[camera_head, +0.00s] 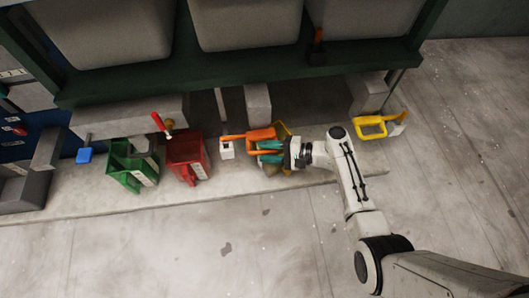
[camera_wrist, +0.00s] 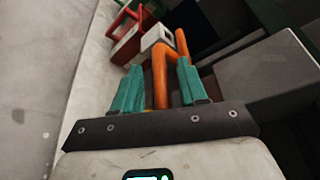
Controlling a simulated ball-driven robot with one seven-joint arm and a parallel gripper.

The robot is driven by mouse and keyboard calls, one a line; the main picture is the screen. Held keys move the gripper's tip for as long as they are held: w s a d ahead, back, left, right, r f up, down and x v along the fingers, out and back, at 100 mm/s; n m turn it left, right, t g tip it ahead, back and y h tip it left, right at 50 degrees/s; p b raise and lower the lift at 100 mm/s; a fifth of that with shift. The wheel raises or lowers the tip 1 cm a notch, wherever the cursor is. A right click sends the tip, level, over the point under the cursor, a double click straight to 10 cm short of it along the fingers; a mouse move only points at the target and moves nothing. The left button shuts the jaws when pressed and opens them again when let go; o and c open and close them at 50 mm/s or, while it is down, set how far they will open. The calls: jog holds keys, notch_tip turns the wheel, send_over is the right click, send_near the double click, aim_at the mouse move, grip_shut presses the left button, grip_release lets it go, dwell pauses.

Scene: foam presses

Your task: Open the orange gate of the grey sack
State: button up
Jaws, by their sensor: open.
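The orange gate handle (camera_head: 251,134) is a forked bar at the front of the rack, beside a small white box. It also shows in the wrist view (camera_wrist: 160,78), rising between my two teal fingers. My gripper (camera_head: 268,151) is open, with its fingers around or very close to the orange bar. In the wrist view my gripper (camera_wrist: 158,88) has one finger on each side of the bar, with no clear grip on it. Large grey sacks hang above; the middle one (camera_head: 245,22) is nearest over the orange gate. Its outlet is hidden.
A red bin (camera_head: 187,157) and a green bin (camera_head: 122,162) stand to the left on the concrete ledge (camera_head: 110,205). A blue handle (camera_head: 84,154) is further left, a yellow handle (camera_head: 370,130) to the right. The dark green beam (camera_head: 150,85) runs above. The front floor is clear.

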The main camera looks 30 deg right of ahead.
jog(key=shift+w+a+f, duration=0.1)
jog(key=shift+w+a, duration=0.25)
jog(key=shift+a, duration=0.1)
grip_shut()
dwell(0.4)
